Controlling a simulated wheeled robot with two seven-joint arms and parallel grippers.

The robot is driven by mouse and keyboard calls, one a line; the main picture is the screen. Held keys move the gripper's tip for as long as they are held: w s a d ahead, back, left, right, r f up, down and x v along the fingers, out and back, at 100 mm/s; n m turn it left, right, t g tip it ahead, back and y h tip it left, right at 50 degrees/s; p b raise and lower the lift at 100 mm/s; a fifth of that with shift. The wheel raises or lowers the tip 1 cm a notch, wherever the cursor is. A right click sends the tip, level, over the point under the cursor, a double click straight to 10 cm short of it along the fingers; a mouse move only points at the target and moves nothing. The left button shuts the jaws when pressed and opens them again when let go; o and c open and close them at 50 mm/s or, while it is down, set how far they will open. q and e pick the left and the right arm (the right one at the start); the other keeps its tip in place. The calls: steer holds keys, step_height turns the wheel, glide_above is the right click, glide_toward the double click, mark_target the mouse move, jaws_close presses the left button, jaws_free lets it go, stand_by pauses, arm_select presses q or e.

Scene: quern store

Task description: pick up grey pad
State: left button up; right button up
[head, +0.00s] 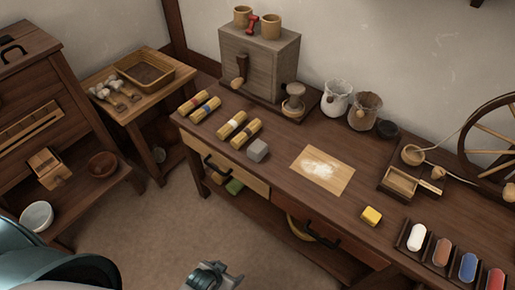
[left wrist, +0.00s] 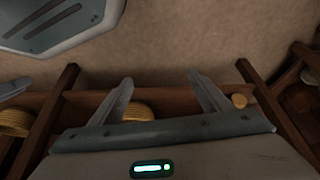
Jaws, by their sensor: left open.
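The grey pad (head: 257,150) is a small grey block on the long wooden bench, near its front edge, beside several yellow rolls. My left gripper (head: 213,275) is at the bottom edge of the head view, in front of the bench and well apart from the pad. In the left wrist view its two fingers (left wrist: 160,80) stand wide apart with nothing between them. The pad does not show in the left wrist view. My right gripper is not in view.
Yellow rolls (head: 232,125) lie left of the pad. A board with white powder (head: 343,180) lies to its right, and a yellow block (head: 371,216) farther right. A grey wooden box (head: 258,62) stands behind. The floor (head: 150,230) before the bench is clear.

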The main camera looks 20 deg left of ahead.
arm_select(q)
step_height(320, 180, up, 24)
steer(key=w+d+m+p, duration=0.1)
steer(key=w+m+p, duration=0.1)
steer(key=p, duration=0.1)
steer(key=w+d+r+m+g+h, duration=0.1)
steer(key=w+d+r+m+g, duration=0.15)
steer(key=w+d+m, duration=0.5)
steer(key=w+d+r+m+g+h, duration=0.1)
steer(key=w+d+r+m, duration=0.25)
steer(key=w, duration=0.75)
steer(key=w+a+r+m+g+y, duration=0.1)
steer(key=w+a+r+m+y, duration=0.2)
steer(key=w+a+r, duration=0.9)
steer(key=w+r+m, duration=0.3)
steer(key=r, duration=0.1)
steer(key=shift+a+r+m, duration=0.15)
steer(key=shift+a+m, duration=0.15)
steer(key=shift+a, duration=0.1)
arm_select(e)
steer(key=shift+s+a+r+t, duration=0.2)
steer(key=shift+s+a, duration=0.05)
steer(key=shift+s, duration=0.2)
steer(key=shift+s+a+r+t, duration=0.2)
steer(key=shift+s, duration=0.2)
